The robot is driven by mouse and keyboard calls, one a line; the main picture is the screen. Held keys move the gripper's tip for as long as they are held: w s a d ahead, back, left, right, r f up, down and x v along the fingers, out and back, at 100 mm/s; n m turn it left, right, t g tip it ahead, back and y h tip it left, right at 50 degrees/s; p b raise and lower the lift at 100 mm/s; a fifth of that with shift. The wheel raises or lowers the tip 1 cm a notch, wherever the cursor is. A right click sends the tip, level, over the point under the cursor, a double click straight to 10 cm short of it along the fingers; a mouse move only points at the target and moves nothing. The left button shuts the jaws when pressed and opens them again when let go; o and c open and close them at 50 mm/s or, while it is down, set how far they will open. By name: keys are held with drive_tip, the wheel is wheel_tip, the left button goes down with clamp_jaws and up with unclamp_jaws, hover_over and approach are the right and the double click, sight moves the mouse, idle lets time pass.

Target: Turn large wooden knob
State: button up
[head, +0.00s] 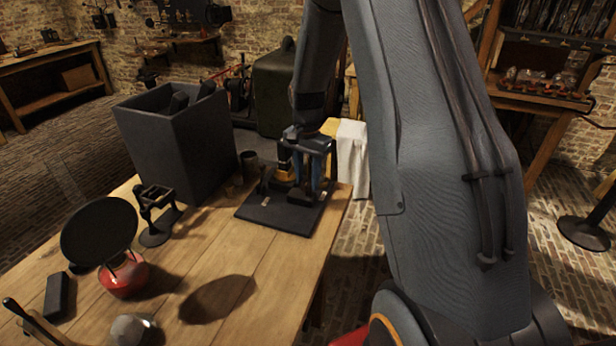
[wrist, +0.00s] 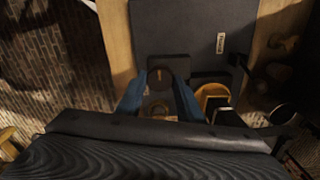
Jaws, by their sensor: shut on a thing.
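My gripper (head: 315,184) points down over a dark board (head: 262,212) on the table's right end. A brass-coloured ring shows between the fingers in the wrist view, nearer the wrist.
A yellow-and-black part (head: 284,173) stands close left of the fingers; it also shows in the wrist view (wrist: 212,94). A white cloth (head: 353,160) hangs behind.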

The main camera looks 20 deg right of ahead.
drive_tip(key=n, duration=0.4)
drive_tip(key=shift+r+n+p, duration=0.1)
drive_tip(key=shift+n+p, duration=0.2)
drive_tip(key=n, duration=0.3)
drive_tip(key=shift+n, duration=0.3)
drive_tip(key=n+p, duration=0.1)
drive_tip(key=n, duration=0.3)
drive_tip(key=shift+n, duration=0.3)
drive_tip(key=n, duration=0.3)
drive_tip(key=shift+n, duration=0.3)
drive_tip(key=n, duration=0.4)
drive_tip(key=shift+p, duration=0.35)
drive_tip(key=n, duration=0.7)
drive_tip(key=shift+n+p, duration=0.3)
drive_tip(key=shift+n, duration=1.9)
